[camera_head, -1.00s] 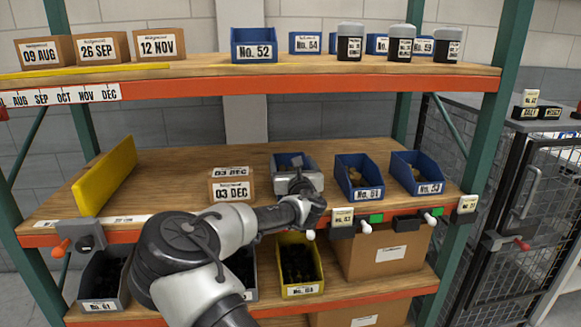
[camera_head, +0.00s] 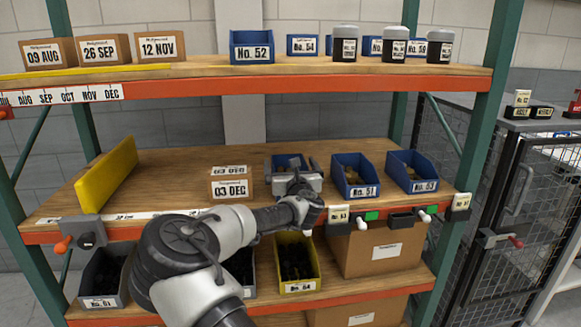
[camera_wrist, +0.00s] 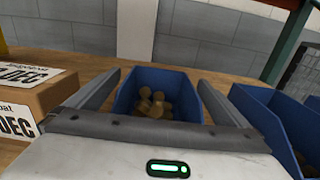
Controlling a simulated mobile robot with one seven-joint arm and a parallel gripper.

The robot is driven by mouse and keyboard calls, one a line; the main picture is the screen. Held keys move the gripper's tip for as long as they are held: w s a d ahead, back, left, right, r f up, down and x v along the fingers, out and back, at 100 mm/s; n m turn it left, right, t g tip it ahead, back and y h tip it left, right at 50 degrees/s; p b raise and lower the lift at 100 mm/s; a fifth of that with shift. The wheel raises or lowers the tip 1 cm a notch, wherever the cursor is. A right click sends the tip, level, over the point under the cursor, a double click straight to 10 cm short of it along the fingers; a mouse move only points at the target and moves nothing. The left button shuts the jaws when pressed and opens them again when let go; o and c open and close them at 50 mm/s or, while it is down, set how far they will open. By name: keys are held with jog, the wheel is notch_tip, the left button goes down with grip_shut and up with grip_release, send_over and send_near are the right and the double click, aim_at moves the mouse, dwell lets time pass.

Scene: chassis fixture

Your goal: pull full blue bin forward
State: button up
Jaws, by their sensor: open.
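A blue bin (camera_wrist: 140,82) holding several round tan pieces stands on the middle shelf. It also shows in the head view (camera_head: 287,158), mostly hidden behind my gripper, so its label cannot be read. My gripper (camera_head: 293,165) is open at the front of this bin. In the wrist view my gripper (camera_wrist: 159,78) has one finger along the bin's left side and one along its right. I cannot tell whether the fingers touch the walls. Two more blue bins, No. 51 (camera_head: 352,172) and No. 53 (camera_head: 411,170), stand to the right, also with contents.
A cardboard box marked 03 DEC (camera_head: 231,187) stands close on the left. A yellow panel (camera_head: 107,175) stands further left. The orange shelf edge (camera_head: 66,236) carries tags and small fixtures. Bin No. 52 (camera_head: 252,45) sits on the shelf above; a yellow bin (camera_head: 296,265) is below.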

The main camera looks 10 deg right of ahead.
jog(key=s+a+p, duration=0.1)
jog(key=s+p, duration=0.1)
jog(key=s, duration=1.5)
jog(key=shift+s+p, duration=0.2)
jog(key=shift+p, duration=0.1)
jog(key=shift+s+a, duration=0.1)
